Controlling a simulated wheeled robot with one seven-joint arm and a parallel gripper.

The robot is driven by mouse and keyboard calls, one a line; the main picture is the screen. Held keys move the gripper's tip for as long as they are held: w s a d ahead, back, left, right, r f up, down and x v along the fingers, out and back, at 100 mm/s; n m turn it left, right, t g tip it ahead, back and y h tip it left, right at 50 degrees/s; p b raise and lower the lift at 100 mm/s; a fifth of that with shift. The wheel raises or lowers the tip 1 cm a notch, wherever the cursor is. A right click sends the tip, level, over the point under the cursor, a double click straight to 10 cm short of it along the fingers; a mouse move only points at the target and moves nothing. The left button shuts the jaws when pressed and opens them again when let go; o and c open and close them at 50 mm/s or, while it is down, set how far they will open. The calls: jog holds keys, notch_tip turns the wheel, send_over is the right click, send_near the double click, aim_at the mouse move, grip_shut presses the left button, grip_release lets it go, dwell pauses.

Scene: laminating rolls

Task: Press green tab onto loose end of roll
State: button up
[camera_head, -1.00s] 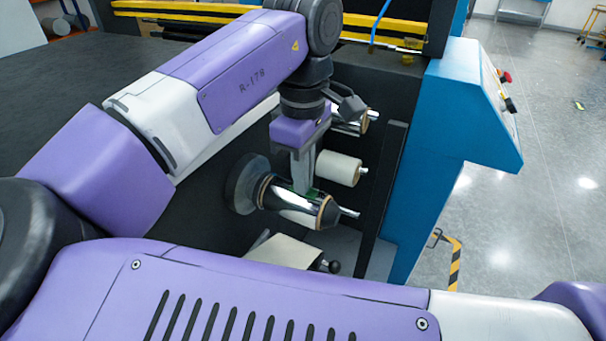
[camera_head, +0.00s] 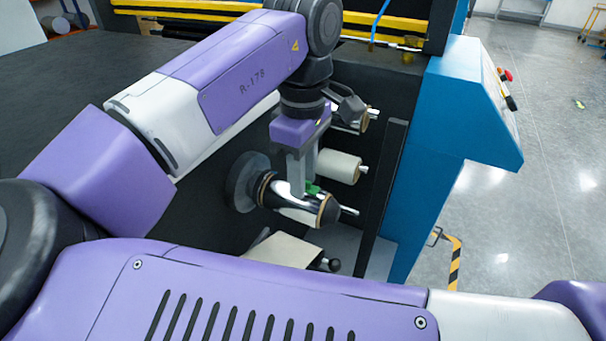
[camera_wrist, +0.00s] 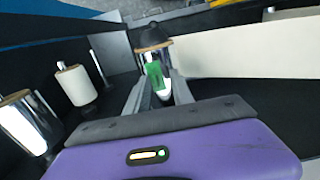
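The shiny silver roll (camera_head: 297,206) with tan core ends sits on a spindle in front of the dark machine face. Its end also shows in the wrist view (camera_wrist: 151,44). The green tab (camera_head: 312,187) is at the top of this roll; in the wrist view the tab (camera_wrist: 155,79) lies between my fingers and narrower than the gap. My gripper (camera_head: 304,188) points down at the roll, its fingertips at the roll's upper side. The fingers look apart, with dark gaps beside the tab. I cannot make out the loose end, or whether the tab is fully flat.
A cream roll (camera_head: 338,167) and another silver roll (camera_head: 352,122) are mounted behind. A dark upright bar (camera_head: 382,200) and the blue machine housing (camera_head: 445,140) stand to the right.

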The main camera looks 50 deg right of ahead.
notch_tip(320, 180, up, 8)
jog(key=shift+b, duration=0.4)
jog(key=shift+f, duration=0.15)
